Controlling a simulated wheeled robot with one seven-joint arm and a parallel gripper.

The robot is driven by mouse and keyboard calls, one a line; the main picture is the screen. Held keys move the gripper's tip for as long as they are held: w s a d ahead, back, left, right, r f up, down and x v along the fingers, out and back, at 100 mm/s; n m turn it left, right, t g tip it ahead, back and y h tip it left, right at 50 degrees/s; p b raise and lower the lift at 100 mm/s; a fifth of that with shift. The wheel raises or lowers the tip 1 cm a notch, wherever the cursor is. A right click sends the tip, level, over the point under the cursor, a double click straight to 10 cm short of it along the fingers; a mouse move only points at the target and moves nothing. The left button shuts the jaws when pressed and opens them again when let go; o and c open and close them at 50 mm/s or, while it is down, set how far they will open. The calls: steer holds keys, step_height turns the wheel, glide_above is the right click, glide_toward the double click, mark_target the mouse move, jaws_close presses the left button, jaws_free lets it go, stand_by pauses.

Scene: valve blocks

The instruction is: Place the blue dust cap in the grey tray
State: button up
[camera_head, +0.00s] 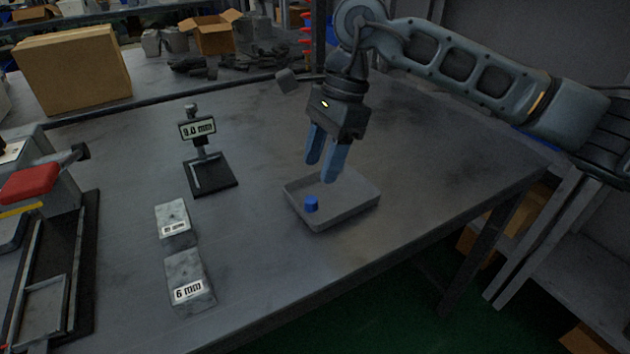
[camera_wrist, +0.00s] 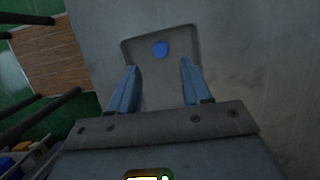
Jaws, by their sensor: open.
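The blue dust cap (camera_head: 311,203) lies inside the grey tray (camera_head: 345,214), near its left side in the head view. In the wrist view the cap (camera_wrist: 161,49) shows as a blue disc near the far end of the tray (camera_wrist: 160,88). My gripper (camera_head: 323,172) is open and empty above the tray's back part. Its two blue fingers point down and do not touch the cap. The fingertips (camera_wrist: 159,66) stand apart in the wrist view, with the cap beyond them.
Two metal blocks, one unclear (camera_head: 174,222) and one marked 6 mm (camera_head: 189,280), sit left of the tray. A stand with a 9.0 mm display (camera_head: 205,160) is behind them. A red-topped device (camera_head: 40,182) is at far left. The table right of the tray is clear.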

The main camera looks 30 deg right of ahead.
steer(key=v, duration=0.5)
steer(key=shift+r, duration=0.1)
